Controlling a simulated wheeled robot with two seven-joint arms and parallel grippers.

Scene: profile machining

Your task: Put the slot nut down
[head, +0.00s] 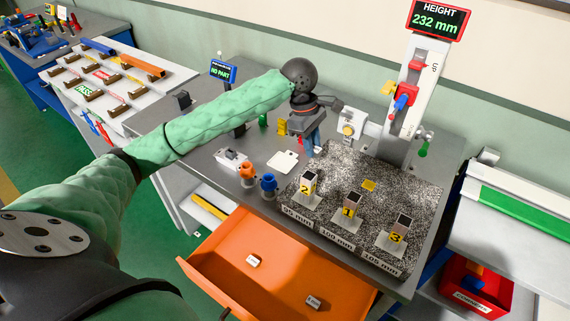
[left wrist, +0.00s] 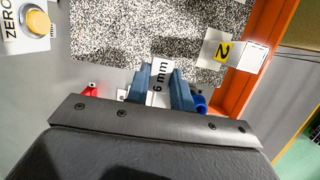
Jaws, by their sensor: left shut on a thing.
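My left gripper (head: 312,143) hangs over the back left of the speckled granite plate (head: 350,165), fingers pointing down. In the left wrist view, its two blue-grey fingers (left wrist: 161,88) are shut on the slot nut (left wrist: 160,78), a small pale piece marked "6 mm". The granite plate (left wrist: 150,25) lies beyond the fingertips there. The nut is hardly visible in the head view, and I cannot tell its height above the surface. Two similar small labelled pieces lie in the open orange drawer (head: 225,285): one at its left (head: 253,261), one at its front (head: 313,302). My right gripper is not in view.
The height gauge (head: 410,95) reads 232 mm. A white pad (head: 283,162), an orange cup (head: 247,173) and a blue cup (head: 268,184) sit left of the plate.

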